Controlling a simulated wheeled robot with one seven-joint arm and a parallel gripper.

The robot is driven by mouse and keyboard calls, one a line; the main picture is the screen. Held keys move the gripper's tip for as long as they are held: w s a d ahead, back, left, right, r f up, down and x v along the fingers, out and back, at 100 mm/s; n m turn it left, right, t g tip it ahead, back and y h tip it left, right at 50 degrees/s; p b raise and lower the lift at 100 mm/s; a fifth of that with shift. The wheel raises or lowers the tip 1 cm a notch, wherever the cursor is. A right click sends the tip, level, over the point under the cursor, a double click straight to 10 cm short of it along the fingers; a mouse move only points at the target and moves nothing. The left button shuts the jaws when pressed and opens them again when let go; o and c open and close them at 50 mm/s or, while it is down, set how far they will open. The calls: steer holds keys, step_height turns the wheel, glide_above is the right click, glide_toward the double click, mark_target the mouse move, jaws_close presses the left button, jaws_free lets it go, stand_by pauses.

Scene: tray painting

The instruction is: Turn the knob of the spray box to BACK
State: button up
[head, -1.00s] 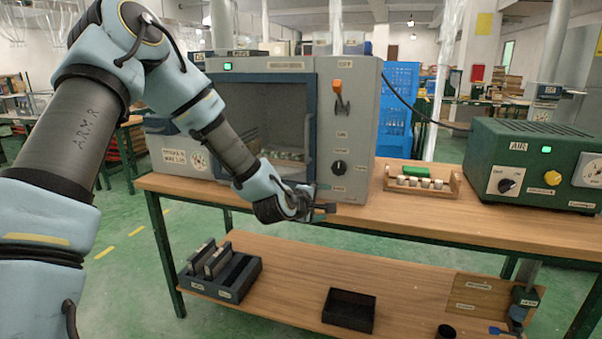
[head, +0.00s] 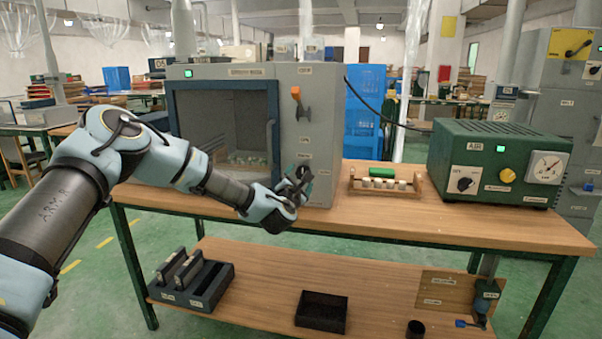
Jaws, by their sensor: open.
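The spray box (head: 290,140) is a grey cabinet on the left part of the bench, with a dark-framed window and a lit green lamp. An orange-handled lever (head: 297,95) sits high on its right-hand panel. My gripper (head: 303,179) is at the lower part of this panel, its dark fingers pointing up toward it, and it is open. The knob is hidden or merged with the dark fingers, so I cannot read its setting or tell whether the fingers touch it.
A wooden rack (head: 412,190) with white cups and a green block stands right of the box. A green AIR unit (head: 500,155) is further right. The lower shelf holds a slotted dark holder (head: 205,292) and a black tray (head: 321,311). Bench top in front is clear.

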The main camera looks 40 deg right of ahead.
mark_target(303, 173)
steer(key=shift+x, duration=1.25)
steer(key=c, duration=1.4)
